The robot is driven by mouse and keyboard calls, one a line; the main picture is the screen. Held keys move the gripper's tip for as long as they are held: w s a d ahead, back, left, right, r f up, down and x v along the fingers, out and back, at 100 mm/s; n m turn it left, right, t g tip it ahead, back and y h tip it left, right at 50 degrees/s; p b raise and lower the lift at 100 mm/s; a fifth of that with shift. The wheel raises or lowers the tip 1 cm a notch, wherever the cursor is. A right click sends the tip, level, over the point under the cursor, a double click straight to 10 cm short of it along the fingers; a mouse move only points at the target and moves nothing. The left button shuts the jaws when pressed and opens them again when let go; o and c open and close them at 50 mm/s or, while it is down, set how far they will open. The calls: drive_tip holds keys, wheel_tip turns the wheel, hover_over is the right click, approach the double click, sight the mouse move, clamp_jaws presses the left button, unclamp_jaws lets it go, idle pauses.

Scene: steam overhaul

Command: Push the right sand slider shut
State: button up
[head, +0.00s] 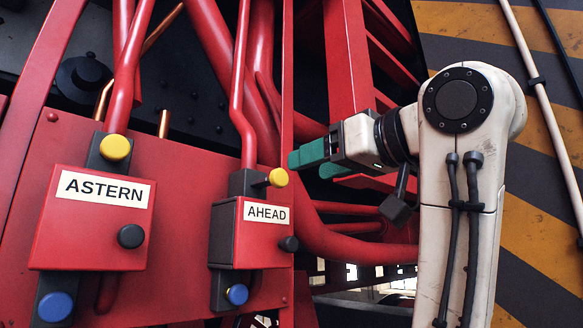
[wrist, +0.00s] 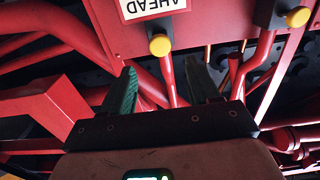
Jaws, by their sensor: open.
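The right slider is a red box labelled AHEAD (head: 265,240) on a dark upright bar. A yellow knob (head: 278,177) sits above the box, a black knob (head: 288,244) on its front and a blue knob (head: 237,295) below. My gripper (head: 312,160) has teal fingers, open and apart. In the head view it is just right of and slightly above the yellow knob; I cannot tell whether it touches. In the wrist view, the AHEAD label (wrist: 153,8) is upside down at the top, and its yellow knob (wrist: 160,45) shows beyond and between my gripper's fingertips (wrist: 162,72).
A similar box labelled ASTERN (head: 92,220), with yellow (head: 115,148), black and blue knobs, is at the left on the same red panel (head: 175,180). Red pipes (head: 240,100) run above both boxes. Red beams (head: 345,70) stand behind my gripper. A striped wall (head: 545,230) is at right.

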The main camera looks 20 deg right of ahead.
sight(282, 176)
drive_tip(key=p+x, duration=0.2)
drive_tip(key=x, duration=0.5)
drive_tip(key=shift+s, duration=0.1)
drive_tip(key=shift+c, duration=0.2)
clamp_jaws()
